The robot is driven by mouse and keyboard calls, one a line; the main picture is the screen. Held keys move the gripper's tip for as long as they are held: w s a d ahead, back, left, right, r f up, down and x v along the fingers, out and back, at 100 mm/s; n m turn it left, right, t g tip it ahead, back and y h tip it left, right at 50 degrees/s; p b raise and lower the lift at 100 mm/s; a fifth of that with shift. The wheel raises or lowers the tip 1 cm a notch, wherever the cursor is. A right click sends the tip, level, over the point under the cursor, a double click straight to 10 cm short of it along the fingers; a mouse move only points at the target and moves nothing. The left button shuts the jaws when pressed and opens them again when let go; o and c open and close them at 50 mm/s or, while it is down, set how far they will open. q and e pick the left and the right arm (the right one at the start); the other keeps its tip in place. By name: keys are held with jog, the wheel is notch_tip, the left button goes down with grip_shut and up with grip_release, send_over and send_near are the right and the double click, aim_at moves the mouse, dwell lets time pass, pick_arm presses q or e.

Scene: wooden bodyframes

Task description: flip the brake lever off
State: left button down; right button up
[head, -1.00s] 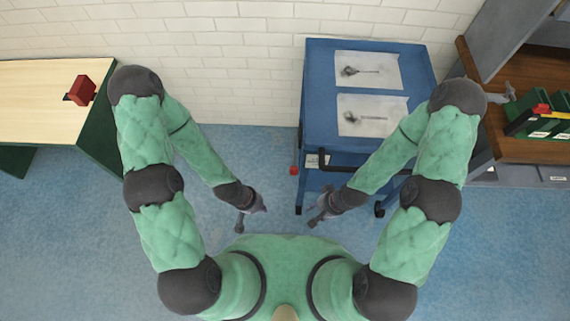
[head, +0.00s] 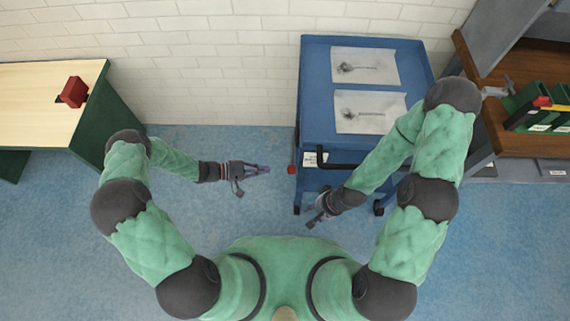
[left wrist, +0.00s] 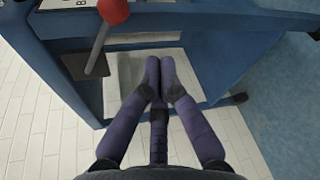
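The brake lever shows in the left wrist view as a thin grey rod with a red knob (left wrist: 113,10), rising from a dark plate on the blue cart's side. In the head view only its red knob (head: 291,169) shows, at the cart's left front corner. My left gripper (head: 268,170) points right towards the knob, with a small gap between them. In the left wrist view its purple fingertips (left wrist: 160,63) are together with nothing between them, to the right of the rod. My right gripper (head: 310,219) is low at the cart's front left; its finger opening is unclear.
The blue cart (head: 314,100) carries two papers on top and has a black handle at its front. A light wooden table (head: 40,90) with a red object (head: 74,92) stands at left. A brown shelf (head: 500,112) with green bins is at right. Floor left of the cart is clear.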

aim_at(292, 154)
pick_arm(q)
jog(key=shift+w+a+r+t+h, duration=0.15)
jog(key=shift+w+a+r+t, duration=0.2)
jog(key=shift+w+t, duration=0.2)
jog(key=shift+w+a+r+t+h, duration=0.15)
jog(key=shift+w+a+r+t, duration=0.15)
jog(key=shift+w+t, duration=0.25)
jog(key=shift+w+d, duration=0.1)
jog(key=shift+d, duration=0.05)
jog(key=d+b, duration=0.3)
jog(key=d, duration=0.6)
jog(key=shift+s+r, duration=0.15)
jog(key=shift+s, duration=0.2)
jog(key=shift+d, duration=0.1)
